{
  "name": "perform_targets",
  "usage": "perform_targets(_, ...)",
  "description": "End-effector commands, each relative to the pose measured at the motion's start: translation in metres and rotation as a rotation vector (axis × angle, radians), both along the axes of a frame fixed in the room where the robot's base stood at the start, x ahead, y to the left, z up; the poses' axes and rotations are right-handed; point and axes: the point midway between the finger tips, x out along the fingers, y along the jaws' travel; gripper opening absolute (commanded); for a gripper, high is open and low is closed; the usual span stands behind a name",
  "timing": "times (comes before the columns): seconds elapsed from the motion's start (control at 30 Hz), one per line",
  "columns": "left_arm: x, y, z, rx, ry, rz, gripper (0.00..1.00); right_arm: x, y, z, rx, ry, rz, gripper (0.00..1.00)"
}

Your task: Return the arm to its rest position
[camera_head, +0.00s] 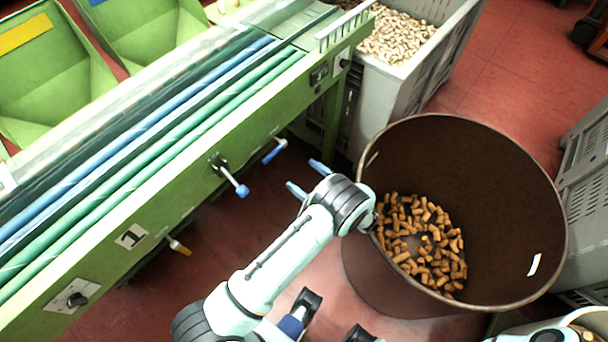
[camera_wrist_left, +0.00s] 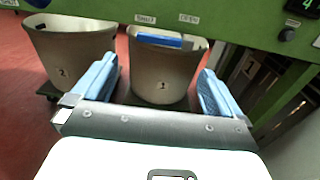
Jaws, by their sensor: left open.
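My left arm (camera_head: 290,251) reaches up from the bottom of the head view. It is white with dark joints and passes in front of the left side of a brown barrel. My left gripper (camera_head: 308,178) has two blue fingers pointing up and left, toward the green machine's front. In the left wrist view the gripper (camera_wrist_left: 157,88) is open, its blue fingers wide apart with nothing held between them. No right gripper can be made out in either view.
The brown barrel (camera_head: 500,230) holds several corks (camera_head: 425,240). The green machine (camera_head: 190,170) has knobs and handles along its front. A grey crate (camera_head: 430,75) of pale corks stands behind. Pale bins (camera_wrist_left: 68,58) stand under the machine. Red floor (camera_head: 250,215) shows between machine and barrel.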

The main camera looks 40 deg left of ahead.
Motion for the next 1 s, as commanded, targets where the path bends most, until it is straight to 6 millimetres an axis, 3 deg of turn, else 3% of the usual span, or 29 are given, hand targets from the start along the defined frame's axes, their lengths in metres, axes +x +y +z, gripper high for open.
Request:
perform_targets(0.33, -0.001, 0.001, -0.001, -0.004, 0.001, 0.002, 1.00, 0.000, 0.000, 0.000, 0.000, 0.000, 0.000, 0.43)
perform_targets(0.47, -0.014, 0.007, -0.014, -0.069, 0.025, 0.037, 1.00, 0.000, 0.000, 0.004, 0.000, 0.000, 0.000, 0.43)
perform_targets(0.57, -0.042, 0.016, -0.040, -0.197, 0.061, 0.114, 1.00, 0.000, 0.000, 0.011, 0.001, 0.002, 0.001, 0.43)
perform_targets(0.67, -0.092, 0.017, -0.078, -0.398, 0.095, 0.251, 1.00, 0.000, 0.000, 0.021, 0.001, 0.004, 0.002, 0.43)
perform_targets(0.73, -0.135, 0.007, -0.103, -0.562, 0.097, 0.384, 1.00, 0.001, 0.000, 0.029, 0.002, 0.006, 0.003, 0.43)
perform_targets(0.83, -0.199, -0.026, -0.130, -0.808, 0.052, 0.623, 1.00, 0.001, 0.000, 0.041, 0.003, 0.010, 0.004, 0.43)
perform_targets(0.9, -0.236, -0.059, -0.138, -0.965, -0.023, 0.815, 1.00, 0.002, 0.000, 0.051, 0.004, 0.014, 0.005, 0.43)
perform_targets(1.0, -0.269, -0.109, -0.137, -1.137, -0.194, 1.097, 1.00, 0.003, 0.000, 0.064, 0.005, 0.017, 0.007, 0.43)
